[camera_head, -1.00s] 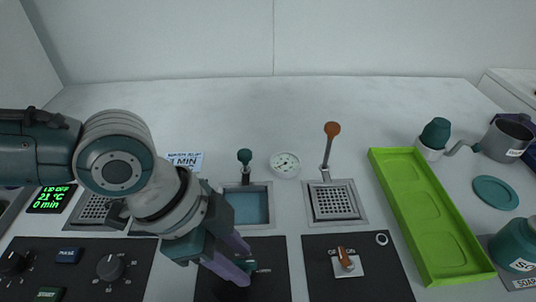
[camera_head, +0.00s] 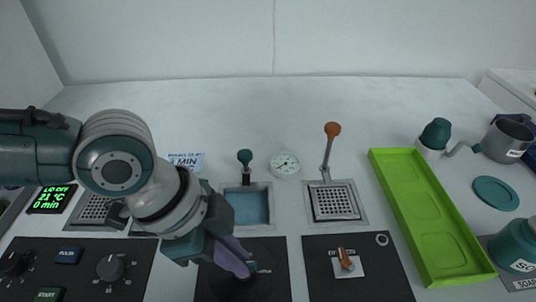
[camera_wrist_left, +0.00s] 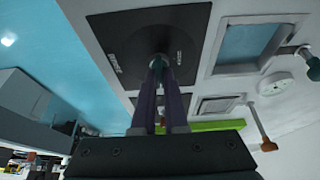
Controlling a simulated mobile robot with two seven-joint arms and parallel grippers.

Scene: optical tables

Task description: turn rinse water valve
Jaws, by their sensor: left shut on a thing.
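A teal valve handle (camera_head: 251,267) stands on the middle black panel (camera_head: 275,288), in front of the small water basin. My left gripper (camera_head: 243,270) comes down over it from the left and hides most of it in the head view. In the left wrist view, the purple fingers of my left gripper (camera_wrist_left: 158,68) are shut on the teal handle (camera_wrist_left: 158,60) at the centre of the black panel (camera_wrist_left: 135,35). The lettering beside the handle is too small to read. My right gripper is not in view.
Behind the valve are the water basin (camera_head: 250,207), a teal-knobbed lever (camera_head: 245,158) and a round gauge (camera_head: 285,163).

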